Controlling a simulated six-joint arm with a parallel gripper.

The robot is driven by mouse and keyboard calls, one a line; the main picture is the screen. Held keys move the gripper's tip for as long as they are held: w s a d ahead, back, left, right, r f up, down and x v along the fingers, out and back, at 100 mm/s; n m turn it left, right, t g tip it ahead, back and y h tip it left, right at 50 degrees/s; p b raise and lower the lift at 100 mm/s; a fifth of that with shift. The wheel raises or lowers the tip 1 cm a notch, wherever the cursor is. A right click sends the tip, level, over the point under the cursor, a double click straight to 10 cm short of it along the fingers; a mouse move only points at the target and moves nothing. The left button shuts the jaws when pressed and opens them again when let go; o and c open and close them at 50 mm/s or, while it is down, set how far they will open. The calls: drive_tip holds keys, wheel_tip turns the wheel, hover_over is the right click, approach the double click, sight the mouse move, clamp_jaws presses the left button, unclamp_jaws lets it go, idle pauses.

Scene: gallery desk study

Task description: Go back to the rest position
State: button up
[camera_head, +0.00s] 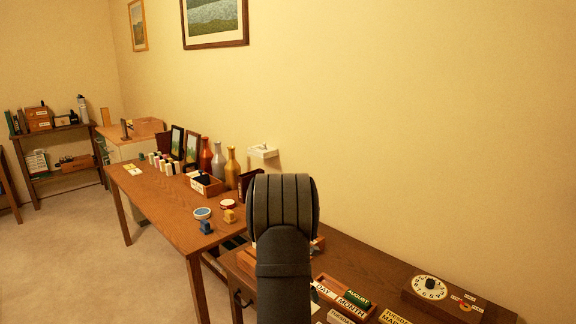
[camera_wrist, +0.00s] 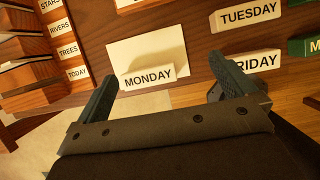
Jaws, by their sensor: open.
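My gripper (camera_wrist: 164,92) shows in the wrist view with its two dark fingers spread wide apart and nothing between them. It is over the desk, near a block marked MONDAY (camera_wrist: 148,76) that stands on or at the edge of a pale card (camera_wrist: 147,48). The right finger overlaps a block marked FRIDAY (camera_wrist: 262,61); I cannot tell whether they touch. In the head view my dark arm rises in front of the near desk (camera_head: 378,268) and hides part of it; the gripper itself is hidden there.
A TUESDAY block (camera_wrist: 249,13) and a green block (camera_wrist: 305,45) lie at the right in the wrist view. A rack of labelled blocks (camera_wrist: 75,74) is at the left. A dial box (camera_head: 430,288) stands on the near desk; bottles (camera_head: 232,168) stand on the farther table (camera_head: 160,190).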

drive_tip(key=s+d+r, duration=0.5)
drive_tip(key=d, duration=0.3)
drive_tip(key=w+d, duration=0.8)
drive_tip(key=d, duration=0.5)
drive_tip(key=w+a+f, duration=0.2)
drive_tip(key=a, duration=0.1)
drive_tip(key=w+a+f, duration=0.2)
drive_tip(key=w+a, duration=0.1)
drive_tip(key=w+a+f, duration=0.2)
drive_tip(key=a+f, duration=0.1)
drive_tip(key=shift+w+a, duration=0.15)
drive_tip(key=shift+w, duration=0.15)
drive_tip(key=shift+w+a+f, duration=0.1)
drive_tip(key=shift+f, duration=1.3)
